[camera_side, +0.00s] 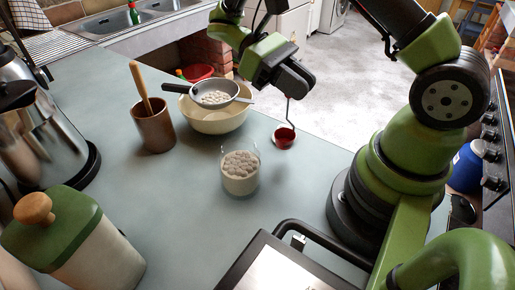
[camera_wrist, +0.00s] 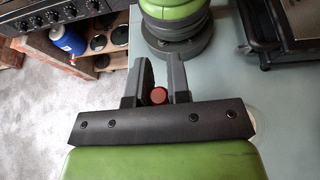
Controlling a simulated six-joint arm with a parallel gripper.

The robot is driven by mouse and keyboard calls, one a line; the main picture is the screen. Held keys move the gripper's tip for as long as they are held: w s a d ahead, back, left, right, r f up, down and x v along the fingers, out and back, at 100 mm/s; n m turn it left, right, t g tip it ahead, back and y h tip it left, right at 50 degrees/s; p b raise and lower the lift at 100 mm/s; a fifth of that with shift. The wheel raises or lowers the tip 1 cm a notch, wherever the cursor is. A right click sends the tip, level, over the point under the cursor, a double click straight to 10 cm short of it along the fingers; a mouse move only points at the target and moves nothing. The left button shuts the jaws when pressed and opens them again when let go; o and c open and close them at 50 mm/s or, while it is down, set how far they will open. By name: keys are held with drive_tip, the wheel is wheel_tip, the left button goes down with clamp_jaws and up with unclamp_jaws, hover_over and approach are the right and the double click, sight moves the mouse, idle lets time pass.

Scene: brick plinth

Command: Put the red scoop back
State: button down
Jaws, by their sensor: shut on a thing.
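My gripper (camera_side: 291,88) is shut on the thin grey handle of the red scoop (camera_side: 285,137). The handle runs down from the jaws and the red cup hangs at its lower end, near the counter's far edge. I cannot tell whether the cup touches the counter. In the wrist view, a round red part of the scoop (camera_wrist: 158,96) shows between the two dark fingers of my gripper (camera_wrist: 159,72). A clear glass (camera_side: 241,178) filled with pale round pieces stands on the counter, left of and nearer than the scoop.
A cream bowl (camera_side: 225,126) has a sieve (camera_side: 236,87) with pale pieces across its top. A brown crock (camera_side: 152,133) holds a wooden utensil. A green-lidded canister (camera_side: 98,250) and a metal appliance (camera_side: 35,130) stand at left. The middle of the counter (camera_side: 190,205) is clear.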

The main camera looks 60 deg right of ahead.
drive_tip(key=w+a+r+m+t+y, duration=0.15)
drive_tip(key=w+m+t+y, duration=0.25)
drive_tip(key=m+t+y, duration=0.45)
drive_tip(key=w+a+r+m+t+y, duration=0.1)
drive_tip(key=w+r+m+t+y, duration=0.3)
drive_tip(key=m+t, duration=0.75)
wheel_tip(320, 180, down, 10)
drive_tip(key=m+g, duration=0.2)
drive_tip(key=shift+w+f+y, duration=0.15)
drive_tip(key=shift+w+y, duration=0.05)
drive_tip(key=shift+y, duration=0.15)
drive_tip(key=shift+d, duration=0.1)
drive_tip(key=c, duration=1.1)
unclamp_jaws()
drive_tip(key=shift+f, duration=0.15)
